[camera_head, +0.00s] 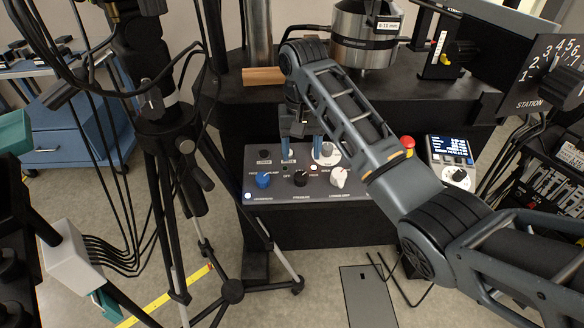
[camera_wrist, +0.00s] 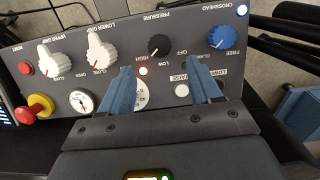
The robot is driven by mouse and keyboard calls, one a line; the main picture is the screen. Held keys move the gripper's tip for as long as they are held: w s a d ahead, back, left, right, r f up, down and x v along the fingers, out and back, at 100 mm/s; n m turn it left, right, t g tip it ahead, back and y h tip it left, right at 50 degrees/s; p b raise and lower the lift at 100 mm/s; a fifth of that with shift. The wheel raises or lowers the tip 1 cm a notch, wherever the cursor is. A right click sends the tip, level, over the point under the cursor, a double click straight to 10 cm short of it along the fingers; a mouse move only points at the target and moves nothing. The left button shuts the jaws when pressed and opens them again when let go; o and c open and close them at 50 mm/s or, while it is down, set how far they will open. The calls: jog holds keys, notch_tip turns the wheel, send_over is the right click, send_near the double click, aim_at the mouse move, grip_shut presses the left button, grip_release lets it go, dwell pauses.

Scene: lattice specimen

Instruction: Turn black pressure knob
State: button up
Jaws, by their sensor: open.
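The black pressure knob (camera_wrist: 159,45) is a small round dial on the grey control panel, under the PRESSURE label, with LOW, HIGH and OFF marks around it. It also shows in the head view (camera_head: 300,178), between a blue knob and a white knob. My gripper (camera_wrist: 161,72) is open, with two blue fingers spread apart and nothing between them. In the wrist view the knob lies just beyond the fingertips, roughly centred between them. In the head view my gripper (camera_head: 301,152) is over the panel, by the knob. I see no contact with the knob.
The blue crosshead knob (camera_wrist: 221,37) and two white gripper knobs (camera_wrist: 101,51) flank the pressure knob. A gauge (camera_wrist: 82,101) and a red emergency button (camera_wrist: 38,107) are on the panel. A black tripod (camera_head: 165,130) stands left of the panel.

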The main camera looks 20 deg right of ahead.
aim_at(299, 175)
notch_tip(299, 175, down, 8)
jog(key=shift+r, duration=0.25)
jog(key=shift+c, duration=0.4)
jog(key=c, duration=1)
jog(key=shift+o, duration=0.2)
jog(key=shift+r, duration=0.1)
jog(key=n+h+p, duration=0.1)
jog(key=n+p, duration=0.2)
jog(key=shift+a+r+n, duration=0.1)
jog(key=shift+a+n, duration=0.05)
jog(key=shift+n, duration=0.15)
jog(key=n+h+p, duration=0.1)
jog(key=n+p, duration=0.1)
jog(key=n, duration=0.2)
jog(key=shift+p, duration=0.3)
jog(key=shift+a+n+p, duration=0.1)
jog(key=shift+n+p, duration=0.35)
jog(key=shift+n, duration=0.35)
jog(key=shift+n+h, duration=0.3)
